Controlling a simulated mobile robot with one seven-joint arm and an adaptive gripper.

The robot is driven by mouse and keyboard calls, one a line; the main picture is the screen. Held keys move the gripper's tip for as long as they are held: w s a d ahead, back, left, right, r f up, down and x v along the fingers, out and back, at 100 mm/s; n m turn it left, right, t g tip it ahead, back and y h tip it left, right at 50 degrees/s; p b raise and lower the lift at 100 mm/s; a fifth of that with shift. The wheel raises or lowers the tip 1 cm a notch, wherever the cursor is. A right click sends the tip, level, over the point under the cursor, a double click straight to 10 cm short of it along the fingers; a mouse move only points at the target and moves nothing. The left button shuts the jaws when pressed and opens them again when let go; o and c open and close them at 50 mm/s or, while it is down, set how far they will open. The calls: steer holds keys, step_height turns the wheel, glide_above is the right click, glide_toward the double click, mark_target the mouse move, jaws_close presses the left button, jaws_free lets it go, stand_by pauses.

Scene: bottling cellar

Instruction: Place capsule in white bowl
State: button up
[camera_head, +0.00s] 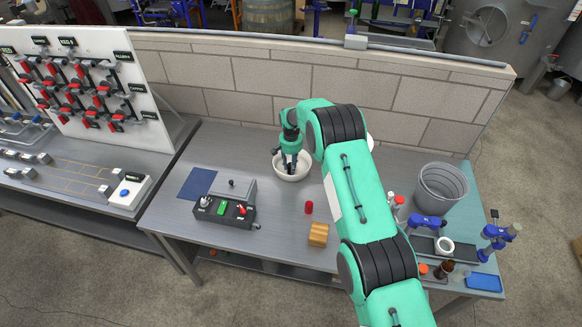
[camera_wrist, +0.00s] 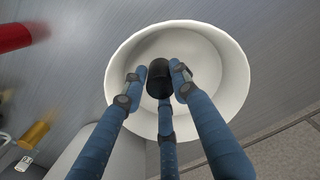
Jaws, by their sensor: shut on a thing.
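The white bowl (camera_head: 304,174) stands on the metal table near the back wall, and it fills the middle of the wrist view (camera_wrist: 233,72). My gripper (camera_head: 290,167) points down over the bowl, its fingertips at or inside the rim. In the wrist view, its three blue fingers (camera_wrist: 160,85) close around a small black capsule (camera_wrist: 158,70). The capsule is over the bowl's inside; I cannot tell whether it touches the bottom. My gripper hides the capsule in the head view.
A red cylinder (camera_head: 309,208) and a wooden block (camera_head: 319,234) stand in front of the bowl. A switch box (camera_head: 225,207) and a blue mat (camera_head: 197,183) are to the left. A grey bucket (camera_head: 441,188) stands at the right. The brick wall (camera_head: 260,85) is close behind.

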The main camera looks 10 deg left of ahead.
steer(key=shift+f, duration=0.2)
steer(key=shift+f, duration=0.15)
steer(key=o, duration=0.6)
steer(key=shift+o, duration=0.2)
steer(key=shift+r, duration=0.2)
step_height(320, 180, up, 12)
steer(key=shift+b, duration=0.4)
stand_by(0.6)
steer(key=shift+w, duration=0.1)
